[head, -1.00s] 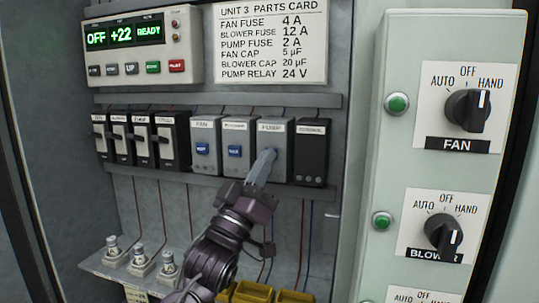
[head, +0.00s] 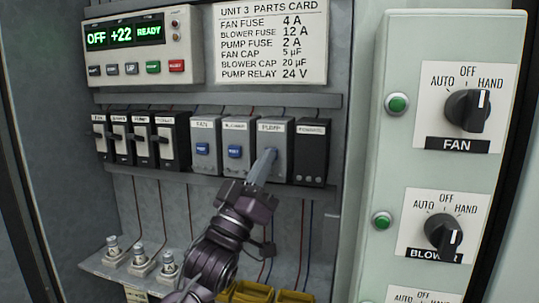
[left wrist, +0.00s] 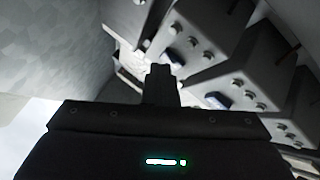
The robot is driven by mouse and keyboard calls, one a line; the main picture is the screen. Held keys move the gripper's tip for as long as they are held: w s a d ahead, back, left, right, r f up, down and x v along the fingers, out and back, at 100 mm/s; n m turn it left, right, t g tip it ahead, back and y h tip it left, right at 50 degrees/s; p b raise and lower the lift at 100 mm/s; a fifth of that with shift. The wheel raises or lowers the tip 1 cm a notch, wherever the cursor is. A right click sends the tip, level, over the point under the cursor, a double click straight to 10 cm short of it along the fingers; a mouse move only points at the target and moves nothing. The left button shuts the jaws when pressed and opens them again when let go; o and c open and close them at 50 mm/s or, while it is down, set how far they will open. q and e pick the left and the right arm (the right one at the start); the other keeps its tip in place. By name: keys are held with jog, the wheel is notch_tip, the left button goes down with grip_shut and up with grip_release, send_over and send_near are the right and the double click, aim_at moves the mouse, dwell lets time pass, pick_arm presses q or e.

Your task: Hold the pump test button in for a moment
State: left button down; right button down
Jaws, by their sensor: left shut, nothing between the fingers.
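The pump module (head: 275,138) is a grey box labelled PUMP, third of the grey modules on the rail in the head view. Its button is hidden behind my left gripper (head: 268,156). The left gripper is shut and empty, and its fingertips point up at the front of the pump module. I cannot tell whether the tips touch the button. In the left wrist view the shut fingers (left wrist: 160,80) point toward grey modules with blue buttons, such as this one (left wrist: 217,99). My right gripper is not in view.
The fan module (head: 204,135) and blower module (head: 237,135), each with a blue button, stand left of the pump module. A black module (head: 311,150) stands to its right. Black breakers (head: 140,138) are further left. The controller (head: 140,45) reads OFF +22 READY. Knobs are on the right panel (head: 380,170).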

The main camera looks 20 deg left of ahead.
pick_arm(q)
jog(key=shift+s+f, duration=0.1)
dwell(0.5)
jog(key=shift+s, duration=0.65)
jog(key=s+b, duration=0.1)
jog(key=s, duration=0.4)
jog(key=shift+a, duration=0.1)
dwell(0.3)
